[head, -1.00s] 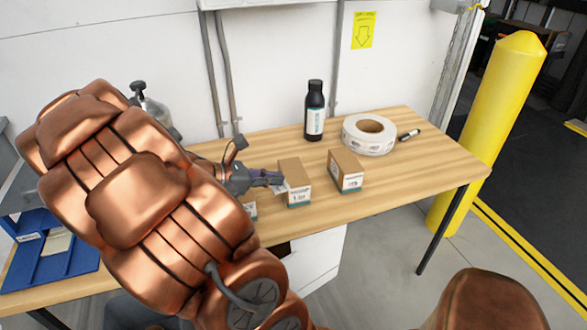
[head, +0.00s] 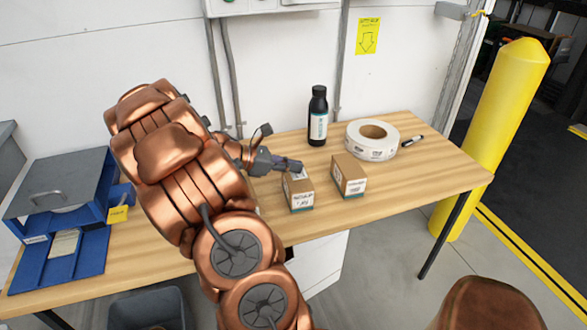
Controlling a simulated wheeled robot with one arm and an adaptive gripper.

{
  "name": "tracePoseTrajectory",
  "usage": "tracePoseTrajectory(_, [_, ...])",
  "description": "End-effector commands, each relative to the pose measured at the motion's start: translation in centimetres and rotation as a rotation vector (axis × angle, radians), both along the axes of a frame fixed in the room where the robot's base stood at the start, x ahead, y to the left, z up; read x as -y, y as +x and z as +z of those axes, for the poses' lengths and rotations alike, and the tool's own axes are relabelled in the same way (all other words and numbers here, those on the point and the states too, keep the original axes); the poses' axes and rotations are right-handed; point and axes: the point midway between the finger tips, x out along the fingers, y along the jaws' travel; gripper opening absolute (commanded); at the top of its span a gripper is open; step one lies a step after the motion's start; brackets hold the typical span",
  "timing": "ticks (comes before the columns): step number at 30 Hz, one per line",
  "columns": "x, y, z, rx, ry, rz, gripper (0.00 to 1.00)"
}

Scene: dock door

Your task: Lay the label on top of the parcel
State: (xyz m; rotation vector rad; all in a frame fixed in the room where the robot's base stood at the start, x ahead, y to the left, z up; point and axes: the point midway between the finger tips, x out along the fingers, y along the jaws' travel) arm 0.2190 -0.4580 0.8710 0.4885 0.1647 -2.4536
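Two small brown cardboard parcels stand on the wooden bench in the head view: a left parcel (head: 301,196) and a right parcel (head: 349,178), each with white print on its front. My gripper (head: 293,166) is above the left parcel's top, its fingers pointing right and covering part of that top. A small pale patch, apparently the label (head: 299,175), shows just under the fingertips at the left parcel's top. I cannot tell whether it is still gripped or lies on the cardboard; the gap between the fingers is too small to see.
A black bottle (head: 318,116), a white label roll (head: 372,140) and a marker (head: 413,141) stand behind and right of the parcels. A blue tray (head: 87,268) is at the bench's left. The bench (head: 430,175) is clear at right; a yellow post (head: 493,140) stands beyond.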

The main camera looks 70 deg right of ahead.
Motion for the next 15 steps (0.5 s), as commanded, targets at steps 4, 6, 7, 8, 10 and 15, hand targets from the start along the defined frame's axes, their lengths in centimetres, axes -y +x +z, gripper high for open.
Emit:
tracePoseTrajectory(4, [1.9,0.7,-0.2,0.002,-0.001,-0.002,0.0])
tracePoseTrajectory(6, [2.4,0.9,-0.2,0.001,-0.001,-0.002,0.0])
tracePoseTrajectory(7, [2.6,0.9,-0.2,0.0,-0.001,-0.001,0.0])
tracePoseTrajectory(8, [2.7,0.9,-0.2,0.0,-0.001,-0.001,0.0])
tracePoseTrajectory(10, [2.8,1.0,-0.3,-0.001,0.0,-0.001,0.0])
tracePoseTrajectory(15, [2.8,1.0,-2.0,-0.003,0.003,0.001,0.0])
